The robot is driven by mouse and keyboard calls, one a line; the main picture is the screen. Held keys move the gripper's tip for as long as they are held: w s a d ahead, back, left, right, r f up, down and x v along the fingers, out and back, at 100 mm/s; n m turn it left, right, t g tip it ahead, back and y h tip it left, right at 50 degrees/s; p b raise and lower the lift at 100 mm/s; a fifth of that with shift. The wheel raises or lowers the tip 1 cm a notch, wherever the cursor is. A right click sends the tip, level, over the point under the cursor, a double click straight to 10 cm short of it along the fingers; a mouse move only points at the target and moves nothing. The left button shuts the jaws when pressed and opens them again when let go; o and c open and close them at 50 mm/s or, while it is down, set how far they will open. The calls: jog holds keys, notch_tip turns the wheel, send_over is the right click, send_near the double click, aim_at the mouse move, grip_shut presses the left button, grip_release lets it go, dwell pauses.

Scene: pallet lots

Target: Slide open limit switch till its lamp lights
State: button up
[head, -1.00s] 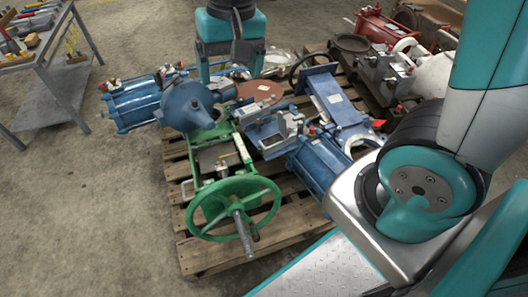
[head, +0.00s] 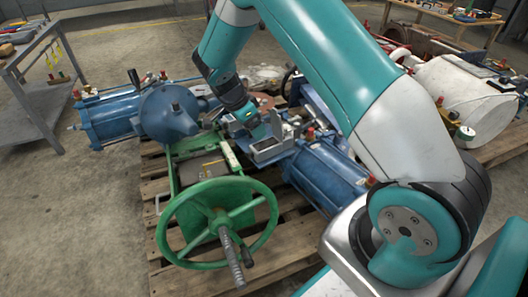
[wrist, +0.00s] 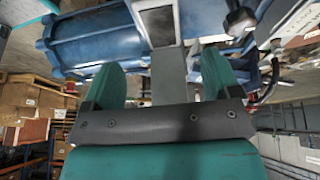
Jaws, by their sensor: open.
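A grey box-like unit (head: 268,149), which looks like the limit switch, sits on blue equipment in the middle of the pallet in the head view. My gripper (head: 254,128) is just above and behind it, pointing down. In the wrist view my gripper (wrist: 162,78) is open, with its two teal fingers apart. No lit lamp can be made out.
A green handwheel (head: 217,221) stands in front on the wooden pallet (head: 168,281). Blue cylinders (head: 325,178) lie to the right, and a blue domed actuator (head: 168,112) to the left. A workbench (head: 40,75) is far left. Concrete floor is clear at left.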

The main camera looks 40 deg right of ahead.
aim_at(262, 144)
jog(key=b+x, duration=0.4)
jog(key=x, duration=0.6)
jog(key=shift+f, duration=0.1)
jog(key=shift+c, duration=0.2)
jog(key=c, duration=1.2)
jog(key=shift+w+d+p, duration=0.1)
jog(key=shift+w+p, duration=0.2)
jog(key=shift+p, duration=0.35)
jog(key=shift+c, duration=0.2)
jog(key=shift+w, duration=0.15)
jog(key=o, duration=1.3)
jog(key=p+v, duration=0.7)
jog(key=v, duration=1)
jog(key=shift+p, duration=0.3)
